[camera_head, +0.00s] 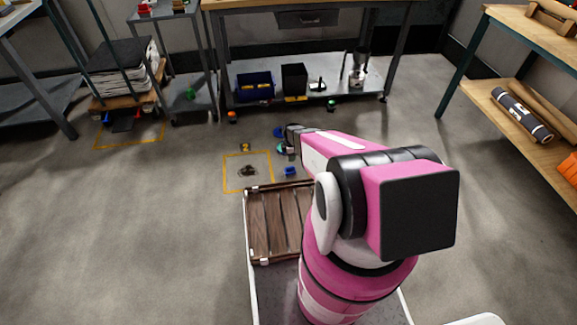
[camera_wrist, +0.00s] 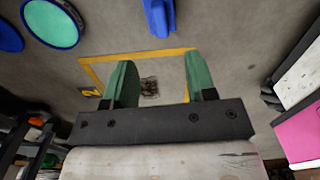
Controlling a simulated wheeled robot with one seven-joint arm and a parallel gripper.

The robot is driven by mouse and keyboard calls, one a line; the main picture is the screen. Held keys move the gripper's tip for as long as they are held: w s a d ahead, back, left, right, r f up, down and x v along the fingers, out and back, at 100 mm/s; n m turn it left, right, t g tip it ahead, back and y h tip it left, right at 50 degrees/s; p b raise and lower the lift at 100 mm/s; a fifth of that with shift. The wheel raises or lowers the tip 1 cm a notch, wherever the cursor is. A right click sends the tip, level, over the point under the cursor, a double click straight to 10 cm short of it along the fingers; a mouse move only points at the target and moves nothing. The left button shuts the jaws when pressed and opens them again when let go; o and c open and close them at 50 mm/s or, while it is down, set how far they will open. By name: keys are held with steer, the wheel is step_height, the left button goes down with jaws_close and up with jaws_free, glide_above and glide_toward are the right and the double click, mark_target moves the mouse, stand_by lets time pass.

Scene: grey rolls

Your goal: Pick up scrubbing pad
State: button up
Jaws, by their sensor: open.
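A small, dark, rough-looking item (camera_head: 248,171) lies flat on the floor inside a yellow taped square. It may be the scrubbing pad, but it is too small to be sure. In the head view the arm reaches forward, and the gripper end is small and partly hidden, to the right of and beyond the taped square.
A blue object (camera_head: 290,171) lies right of the square. A teal disc (camera_wrist: 52,22) and a blue disc (camera_wrist: 8,36) are nearby. A brown slatted wooden piece (camera_head: 267,225) is close to my base. A workbench with a lower shelf (camera_head: 225,85) stands behind.

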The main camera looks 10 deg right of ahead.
steer(key=shift+w+f, duration=0.2)
steer(key=shift+f, duration=0.2)
glide_above(291, 166)
steer(key=f, duration=0.4)
steer(key=shift+a+f, duration=0.15)
steer(key=shift+a, duration=0.05)
steer(key=shift+s+d+f, duration=0.1)
steer(key=shift+f, duration=1.4)
steer(key=shift+s+d+f, duration=0.1)
steer(key=shift+f, duration=1.4)
steer(key=shift+a, duration=0.1)
steer(key=shift+c, duration=0.3)
steer(key=shift+r, duration=0.1)
jaws_close()
